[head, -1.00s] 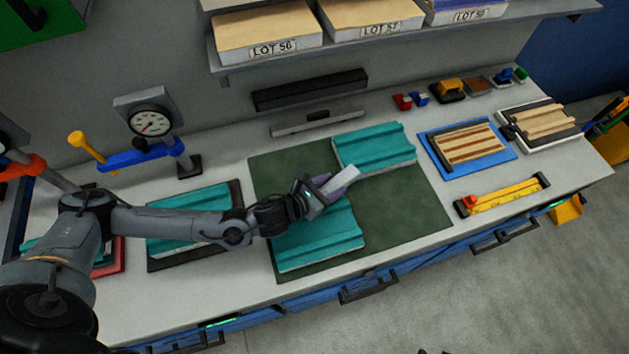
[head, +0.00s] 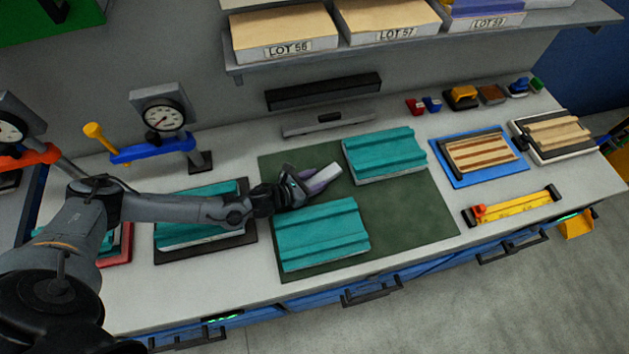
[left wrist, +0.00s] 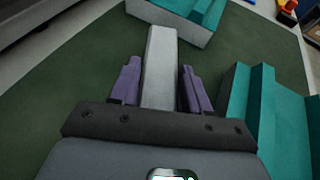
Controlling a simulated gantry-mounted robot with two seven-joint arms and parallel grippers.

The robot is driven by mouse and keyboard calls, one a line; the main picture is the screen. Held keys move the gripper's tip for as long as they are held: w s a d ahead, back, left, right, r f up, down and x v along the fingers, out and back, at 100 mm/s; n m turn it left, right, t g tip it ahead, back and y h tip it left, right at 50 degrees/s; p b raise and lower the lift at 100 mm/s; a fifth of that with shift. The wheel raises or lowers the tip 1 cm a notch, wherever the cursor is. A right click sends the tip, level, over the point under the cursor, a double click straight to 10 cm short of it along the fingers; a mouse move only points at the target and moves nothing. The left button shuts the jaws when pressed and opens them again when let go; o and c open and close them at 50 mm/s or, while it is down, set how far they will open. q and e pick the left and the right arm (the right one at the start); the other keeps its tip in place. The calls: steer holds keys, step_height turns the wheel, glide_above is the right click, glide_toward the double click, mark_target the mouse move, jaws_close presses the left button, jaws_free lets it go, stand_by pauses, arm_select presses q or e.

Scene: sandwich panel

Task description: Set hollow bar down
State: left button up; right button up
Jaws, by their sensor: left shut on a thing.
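My left gripper (head: 308,184) is over the green mat (head: 405,208), between two teal panels. Its purple fingers are shut on a pale grey bar, the hollow bar (head: 325,174). In the left wrist view the bar (left wrist: 160,70) lies lengthwise between the fingers (left wrist: 160,88) and points away from me. I cannot tell whether the bar touches the mat. The near teal panel (head: 322,235) lies at the front left of the mat; the far teal panel (head: 385,155) lies at its back right. My right gripper is not in view.
Another teal panel (head: 200,230) lies on a dark board left of the mat. A blue clamp with a gauge (head: 163,118) stands behind it. A blue tray with wooden strips (head: 480,154) and a yellow level (head: 513,207) are at right. The mat's right front part is bare.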

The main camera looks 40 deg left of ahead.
arm_select(q)
steer(key=shift+f, duration=0.3)
steer(key=shift+f, duration=0.2)
steer(key=o, duration=1.2)
steer(key=shift+r, duration=0.1)
steer(key=shift+s+r, duration=0.1)
steer(key=v, duration=1.1)
steer(key=shift+s+a+r+p, duration=0.1)
steer(key=shift+s+a+p, duration=0.05)
steer(key=shift+s+p, duration=0.2)
